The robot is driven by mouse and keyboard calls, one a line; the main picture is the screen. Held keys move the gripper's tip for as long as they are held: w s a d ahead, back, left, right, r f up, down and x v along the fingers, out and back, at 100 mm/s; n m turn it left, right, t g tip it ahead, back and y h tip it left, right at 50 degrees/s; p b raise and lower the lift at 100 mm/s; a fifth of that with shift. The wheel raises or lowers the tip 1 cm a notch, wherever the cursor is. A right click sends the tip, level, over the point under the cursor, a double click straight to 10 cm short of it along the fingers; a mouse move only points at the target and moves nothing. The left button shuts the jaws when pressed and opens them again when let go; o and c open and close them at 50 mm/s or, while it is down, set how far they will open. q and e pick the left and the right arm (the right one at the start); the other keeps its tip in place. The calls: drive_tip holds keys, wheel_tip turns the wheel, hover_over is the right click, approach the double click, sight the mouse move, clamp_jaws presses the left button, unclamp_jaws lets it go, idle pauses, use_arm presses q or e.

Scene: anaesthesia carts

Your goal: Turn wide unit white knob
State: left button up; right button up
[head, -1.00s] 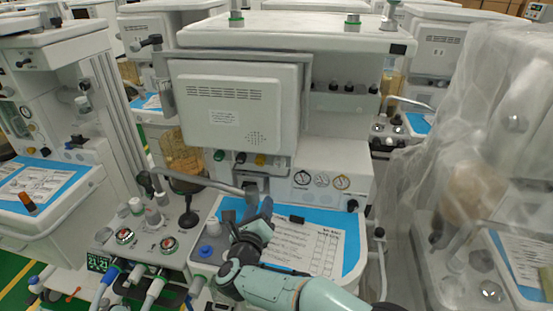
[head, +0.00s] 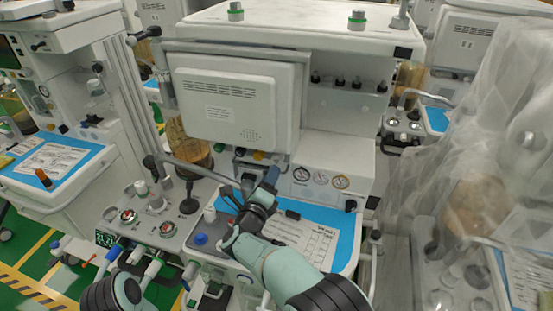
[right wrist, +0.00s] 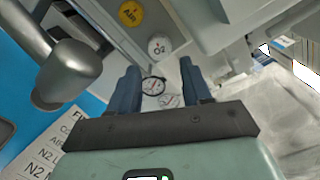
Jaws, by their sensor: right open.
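In the right wrist view a round white knob marked O2 (right wrist: 160,46) sits on the front panel of the wide unit (head: 330,160), beside a yellow knob marked Air (right wrist: 131,13). The white knob is just past my fingertips and roughly in line with the gap between them. My right gripper (right wrist: 160,84) is open and empty, with its two blue fingers apart. It also shows in the head view (head: 269,181), in front of the panel below the screen back, where it partly hides the knob row. My left gripper is out of view.
A grey metal arm (right wrist: 70,68) stands close on the left in the right wrist view. Round gauges (head: 320,178) are right of the knobs. A blue mat (head: 344,238) with a printed sheet lies below. A plastic-covered unit (head: 480,170) stands at the right.

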sight(277, 162)
drive_tip(key=p+x, duration=0.2)
drive_tip(key=x, duration=0.4)
drive_tip(key=shift+w+r, duration=0.15)
drive_tip(key=shift+w, duration=0.05)
drive_tip(key=shift+w+d, duration=0.2)
drive_tip(key=shift+w, duration=0.4)
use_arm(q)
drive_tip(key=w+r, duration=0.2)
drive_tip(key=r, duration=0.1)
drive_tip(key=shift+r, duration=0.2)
